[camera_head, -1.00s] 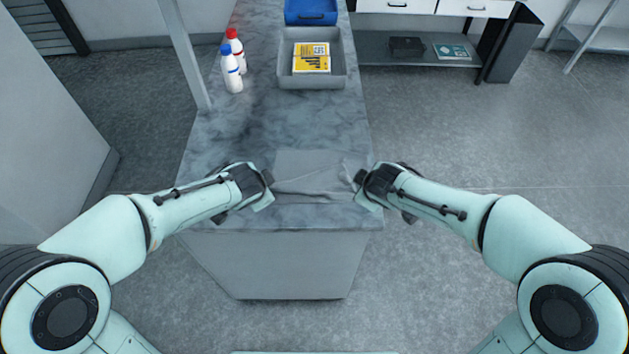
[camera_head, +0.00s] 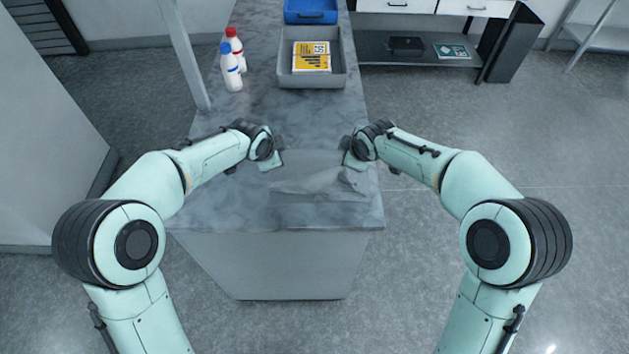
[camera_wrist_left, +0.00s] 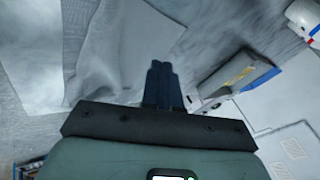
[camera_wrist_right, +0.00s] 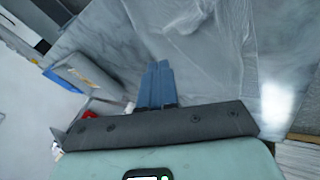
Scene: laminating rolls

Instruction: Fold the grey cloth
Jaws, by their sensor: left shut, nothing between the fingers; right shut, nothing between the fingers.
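The grey cloth (camera_head: 318,184) lies wrinkled near the front edge of the marbled counter, with a rumpled layer across its nearer part. Its smoother far part lies between my grippers. My left gripper (camera_head: 275,158) is at the cloth's far left side, and my right gripper (camera_head: 352,156) is at its far right side. Both are shut and empty; their fingertips are hard to see from the head. In the left wrist view the cloth (camera_wrist_left: 95,45) spreads left of the closed blue fingers. In the right wrist view the cloth (camera_wrist_right: 205,40) looks thin and creased beyond the fingers.
A grey tray (camera_head: 283,72) holding a yellow-and-white packet (camera_head: 311,56) stands farther back on the counter (camera_head: 215,205). A blue container (camera_head: 311,12) is behind it. Two white bottles, one blue-capped (camera_head: 231,68) and one red-capped (camera_head: 235,45), stand left of the tray.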

